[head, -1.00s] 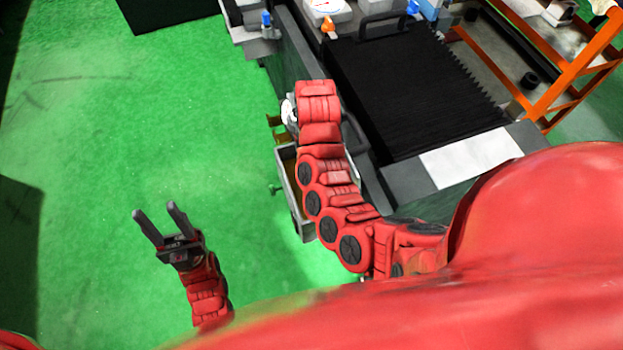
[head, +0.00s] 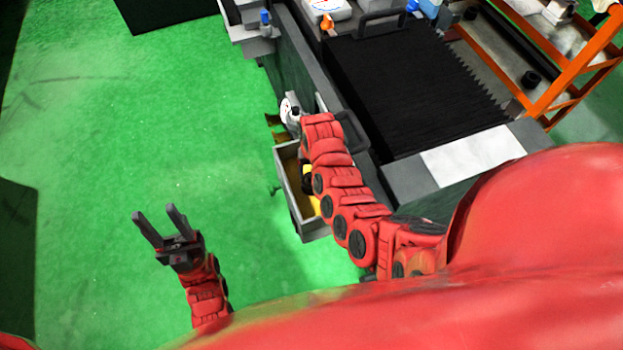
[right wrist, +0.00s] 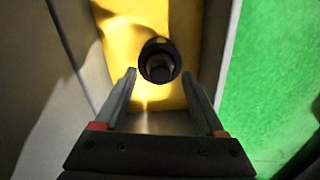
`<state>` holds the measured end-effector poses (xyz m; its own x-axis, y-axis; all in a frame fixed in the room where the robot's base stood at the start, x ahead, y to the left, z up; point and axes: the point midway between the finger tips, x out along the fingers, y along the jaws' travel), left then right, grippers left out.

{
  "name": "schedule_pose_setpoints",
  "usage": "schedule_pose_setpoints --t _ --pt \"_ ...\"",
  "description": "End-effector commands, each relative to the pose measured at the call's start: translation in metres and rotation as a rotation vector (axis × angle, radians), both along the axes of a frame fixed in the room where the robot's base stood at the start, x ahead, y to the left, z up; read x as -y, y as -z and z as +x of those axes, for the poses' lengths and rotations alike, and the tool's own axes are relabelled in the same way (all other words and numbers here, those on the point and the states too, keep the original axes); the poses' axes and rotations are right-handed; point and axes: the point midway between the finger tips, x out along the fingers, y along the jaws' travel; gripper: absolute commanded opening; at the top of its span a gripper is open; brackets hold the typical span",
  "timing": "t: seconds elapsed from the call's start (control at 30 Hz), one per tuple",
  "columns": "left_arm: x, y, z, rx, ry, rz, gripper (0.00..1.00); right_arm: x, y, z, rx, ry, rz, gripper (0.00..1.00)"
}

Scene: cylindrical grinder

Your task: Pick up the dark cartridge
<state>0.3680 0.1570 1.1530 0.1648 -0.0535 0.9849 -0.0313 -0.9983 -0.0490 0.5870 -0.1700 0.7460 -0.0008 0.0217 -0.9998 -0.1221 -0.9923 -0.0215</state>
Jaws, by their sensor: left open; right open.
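The dark cartridge (right wrist: 160,62) stands in the right wrist view as a black, round, hollow-topped piece over the yellow floor of a grey-walled tray (right wrist: 210,45). My right gripper (right wrist: 159,80) is open, with one finger on each side of the cartridge's near side. It holds nothing, and I cannot tell how far its tips are above the cartridge. In the head view the right arm's end hides this gripper, and the tray (head: 290,205) shows beside the arm. My left gripper (head: 155,213) is open and empty over the green floor, well away from the tray.
The machine's black ribbed cover (head: 420,90) and grey side wall (head: 310,60) lie right of and above the tray. An orange frame (head: 575,80) stands at the far right. The green floor (head: 120,110) at left is clear.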

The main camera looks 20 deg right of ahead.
Motion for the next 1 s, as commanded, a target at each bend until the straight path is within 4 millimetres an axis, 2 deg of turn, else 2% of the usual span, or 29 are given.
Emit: schedule_pose_setpoints --t 0.23,0.53,0.57,0.93,1.0 --pt "0.0 -0.005 0.0 0.0 0.0 0.0 0.5 0.0 0.016 0.001 0.002 -0.001 -0.001 0.72" --pt "0.0 -0.005 0.0 0.0 0.0 0.0 0.5 0.0 0.019 0.001 0.004 0.0 -0.001 0.72" --pt "0.0 -0.005 0.0 0.0 0.0 0.0 0.5 0.0 0.019 0.001 0.004 0.0 -0.001 0.68" --pt "0.0 -0.005 0.0 0.0 0.0 0.0 0.5 0.0 0.019 0.001 0.004 0.0 -0.001 0.01" --pt "0.0 -0.005 0.0 -0.001 0.0 0.0 0.5 0.0 0.019 0.001 0.004 0.0 -0.001 0.0"
